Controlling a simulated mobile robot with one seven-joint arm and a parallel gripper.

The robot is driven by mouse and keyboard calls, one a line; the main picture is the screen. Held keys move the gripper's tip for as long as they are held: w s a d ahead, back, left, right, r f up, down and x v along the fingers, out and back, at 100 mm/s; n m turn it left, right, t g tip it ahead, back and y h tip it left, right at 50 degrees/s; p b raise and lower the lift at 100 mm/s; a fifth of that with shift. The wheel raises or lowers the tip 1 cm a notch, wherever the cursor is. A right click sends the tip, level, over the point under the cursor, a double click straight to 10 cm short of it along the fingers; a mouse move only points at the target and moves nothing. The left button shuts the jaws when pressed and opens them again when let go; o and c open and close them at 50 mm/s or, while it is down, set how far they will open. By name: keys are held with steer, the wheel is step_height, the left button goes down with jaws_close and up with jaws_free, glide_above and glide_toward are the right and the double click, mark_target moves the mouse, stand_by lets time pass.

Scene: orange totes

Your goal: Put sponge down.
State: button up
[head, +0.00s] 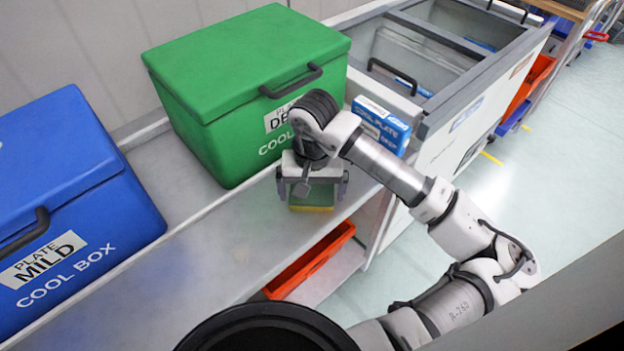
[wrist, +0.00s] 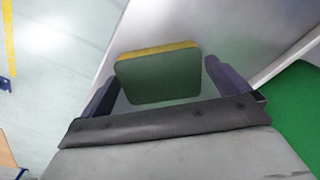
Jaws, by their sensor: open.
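The sponge (head: 311,196), green with a yellow layer, is on the grey counter (head: 225,245) near its front edge. It also shows in the wrist view (wrist: 158,75), green face towards the camera and yellow along the far edge. My gripper (head: 312,187) is above it, pointing down. Its two dark fingers stand on either side of the sponge in the wrist view, with a gap visible on each side. The gripper is open. The sponge's underside is hidden, so I cannot tell exactly how it touches the counter.
A green cool box (head: 235,85) stands just behind my gripper and a blue cool box (head: 75,190) at the left. A small blue and white box (head: 381,122) is right of the gripper. An orange tote (head: 312,262) sits below the counter. The counter between the cool boxes is clear.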

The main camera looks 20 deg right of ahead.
mark_target(313, 194)
step_height(313, 194, up, 12)
steer(key=b, duration=0.2)
steer(key=shift+r+b, duration=0.15)
steer(key=shift+b, duration=0.25)
steer(key=shift+s+d, duration=0.1)
